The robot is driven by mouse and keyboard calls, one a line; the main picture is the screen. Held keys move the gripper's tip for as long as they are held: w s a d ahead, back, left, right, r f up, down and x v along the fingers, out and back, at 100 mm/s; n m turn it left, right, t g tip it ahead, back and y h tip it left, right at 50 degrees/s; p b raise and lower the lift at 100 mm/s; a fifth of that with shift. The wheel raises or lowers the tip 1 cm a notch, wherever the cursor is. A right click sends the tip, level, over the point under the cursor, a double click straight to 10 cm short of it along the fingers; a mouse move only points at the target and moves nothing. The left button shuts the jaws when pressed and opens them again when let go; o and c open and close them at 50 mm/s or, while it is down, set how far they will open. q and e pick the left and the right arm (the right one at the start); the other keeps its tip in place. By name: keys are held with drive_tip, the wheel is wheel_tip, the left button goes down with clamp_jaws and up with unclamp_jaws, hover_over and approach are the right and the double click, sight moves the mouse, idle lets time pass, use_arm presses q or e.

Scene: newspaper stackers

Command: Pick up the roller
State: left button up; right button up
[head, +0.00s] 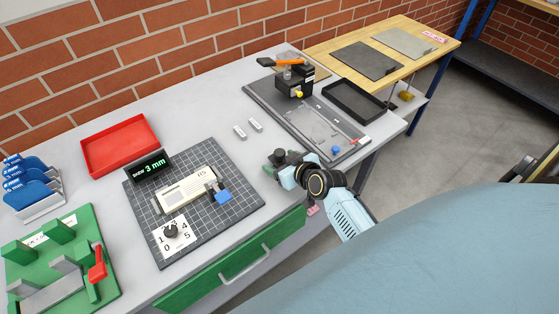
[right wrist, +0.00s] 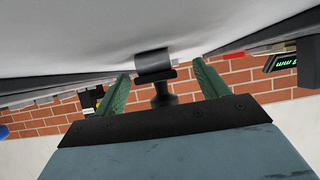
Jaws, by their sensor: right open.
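The roller (right wrist: 153,63) shows in the right wrist view as a dark cylinder on a short black handle, against the pale grey table surface. My right gripper (right wrist: 165,75) is open, with one green finger on each side of the roller. The roller stands between the fingers with gaps on both sides, so it is not gripped. My left gripper is not in view.
A dark press board (head: 262,88) with an orange-handled device lies behind the gripper, with a black tray (head: 381,101) beside it. A gridded mat (head: 240,197) with a cream device lies left. A red tray (head: 84,152) is farther back.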

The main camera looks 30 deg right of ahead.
drive_tip(key=shift+w+f, duration=0.4)
drive_tip(key=shift+w, duration=0.2)
drive_tip(key=shift+c, duration=0.2)
drive_tip(key=shift+r, duration=0.1)
drive_tip(key=c, duration=1.2)
